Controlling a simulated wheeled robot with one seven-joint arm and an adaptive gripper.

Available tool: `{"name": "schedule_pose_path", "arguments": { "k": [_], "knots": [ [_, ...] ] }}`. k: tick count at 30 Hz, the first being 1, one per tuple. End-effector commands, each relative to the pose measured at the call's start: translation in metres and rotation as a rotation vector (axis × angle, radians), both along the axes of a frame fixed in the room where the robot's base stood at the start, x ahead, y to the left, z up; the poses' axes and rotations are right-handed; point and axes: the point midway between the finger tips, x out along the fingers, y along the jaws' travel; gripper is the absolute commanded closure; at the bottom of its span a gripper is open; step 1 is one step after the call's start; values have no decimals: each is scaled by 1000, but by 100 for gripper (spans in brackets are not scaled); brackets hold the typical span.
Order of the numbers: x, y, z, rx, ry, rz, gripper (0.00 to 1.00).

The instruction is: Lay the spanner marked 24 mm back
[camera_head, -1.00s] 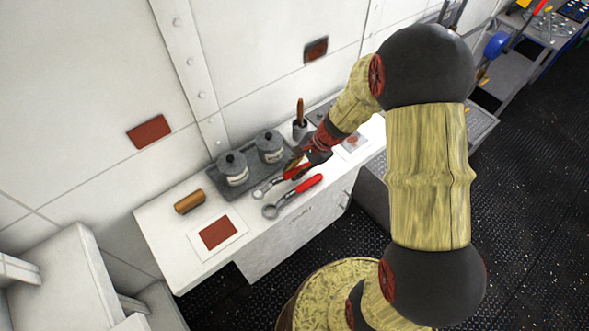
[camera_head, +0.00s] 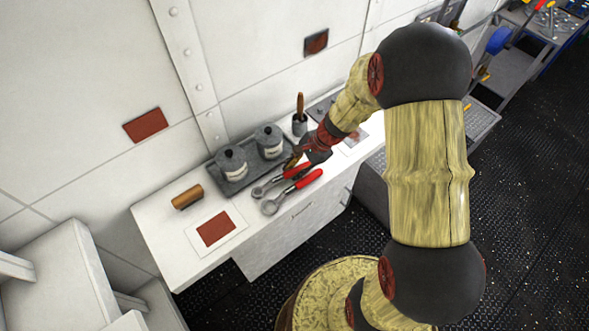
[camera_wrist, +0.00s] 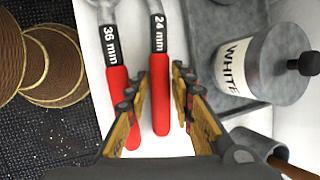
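The 24 mm spanner (camera_wrist: 160,75) has a red handle and a black label, and lies on the white bench top. In the wrist view its handle lies between the two fingers of my gripper (camera_wrist: 163,90), with gaps on both sides. My gripper is open. The 36 mm spanner (camera_wrist: 117,90) lies beside it, and the left finger is over part of its handle. In the head view my gripper (camera_head: 298,157) is low over the bench by the 24 mm spanner (camera_head: 284,176), and the 36 mm spanner (camera_head: 295,190) lies nearer the front edge.
A grey tray (camera_head: 222,181) holds two lidded jars; one is labelled WHITE (camera_wrist: 262,68). A grey cup (camera_head: 299,126) with a wooden handle stands behind my gripper. A brown roller (camera_head: 187,197) and a card with a red square (camera_head: 215,229) lie at the bench's left.

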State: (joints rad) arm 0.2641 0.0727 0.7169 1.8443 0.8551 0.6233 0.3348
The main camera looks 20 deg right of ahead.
Motion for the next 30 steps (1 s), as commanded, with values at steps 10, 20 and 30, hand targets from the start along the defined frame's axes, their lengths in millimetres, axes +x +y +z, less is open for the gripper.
{"name": "schedule_pose_path", "arguments": {
  "k": [10,20,30],
  "knots": [
    [-1,0,-1,0,1,0,60],
    [-1,-2,4,0,0,0,60],
    [-10,-28,59,-2,-4,-3,60]
  ]
}}
